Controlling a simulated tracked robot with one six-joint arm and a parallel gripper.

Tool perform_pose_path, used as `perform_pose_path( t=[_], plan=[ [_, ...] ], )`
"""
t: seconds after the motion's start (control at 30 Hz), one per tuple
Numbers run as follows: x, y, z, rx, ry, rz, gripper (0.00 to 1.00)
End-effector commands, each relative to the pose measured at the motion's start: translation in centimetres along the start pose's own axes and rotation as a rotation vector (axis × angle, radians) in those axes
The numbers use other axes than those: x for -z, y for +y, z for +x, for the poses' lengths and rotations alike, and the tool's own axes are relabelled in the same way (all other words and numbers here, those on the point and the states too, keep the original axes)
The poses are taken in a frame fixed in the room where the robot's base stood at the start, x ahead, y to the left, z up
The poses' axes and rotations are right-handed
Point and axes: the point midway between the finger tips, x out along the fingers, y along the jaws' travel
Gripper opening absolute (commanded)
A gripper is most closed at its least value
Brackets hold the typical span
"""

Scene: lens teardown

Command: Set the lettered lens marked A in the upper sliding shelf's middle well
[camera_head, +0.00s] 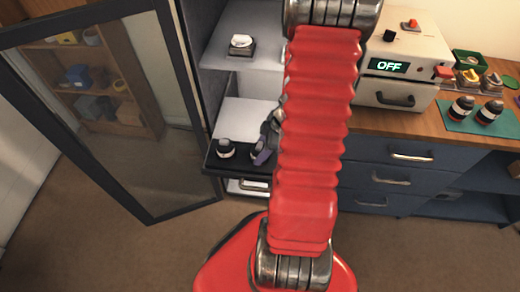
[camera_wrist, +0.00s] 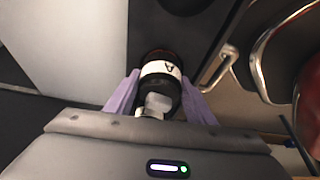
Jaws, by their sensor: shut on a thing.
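My gripper (camera_head: 264,152) has purple fingers, and in the wrist view (camera_wrist: 158,98) they are shut on a dark lens (camera_wrist: 161,70) with a white band lettered A. In the head view the held lens (camera_head: 257,148) is at the black sliding shelf (camera_head: 212,164), pulled out of the open cabinet. My arm hides the right part of the shelf. I cannot make out the wells or tell whether the held lens touches the shelf.
The glass cabinet door (camera_head: 120,100) stands open at the left. A small object on a dark square base (camera_head: 240,46) sits on a higher white shelf. At the right, a box with an OFF display (camera_head: 402,65) and a teal mat (camera_head: 455,123) with two lenses are on the wooden counter.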

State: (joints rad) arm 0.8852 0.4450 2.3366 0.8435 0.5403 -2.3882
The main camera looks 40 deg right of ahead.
Motion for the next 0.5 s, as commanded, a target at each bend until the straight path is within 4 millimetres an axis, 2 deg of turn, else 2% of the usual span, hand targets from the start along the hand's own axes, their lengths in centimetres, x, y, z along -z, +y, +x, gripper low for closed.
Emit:
perform_pose_path(
  t=[0.1, 0.13, 0.4, 0.5],
  plan=[
    [-0.06, 0.04, 0.16, -0.001, 0.0, -0.001, 0.27],
    [-0.04, 0.06, 0.13, -0.001, 0.0, -0.001, 0.51],
    [-0.03, 0.02, 0.15, 0.0, 0.0, -0.001, 0.7],
    [-0.03, 0.01, 0.15, 0.0, 0.0, -0.001, 0.71]
  ],
)
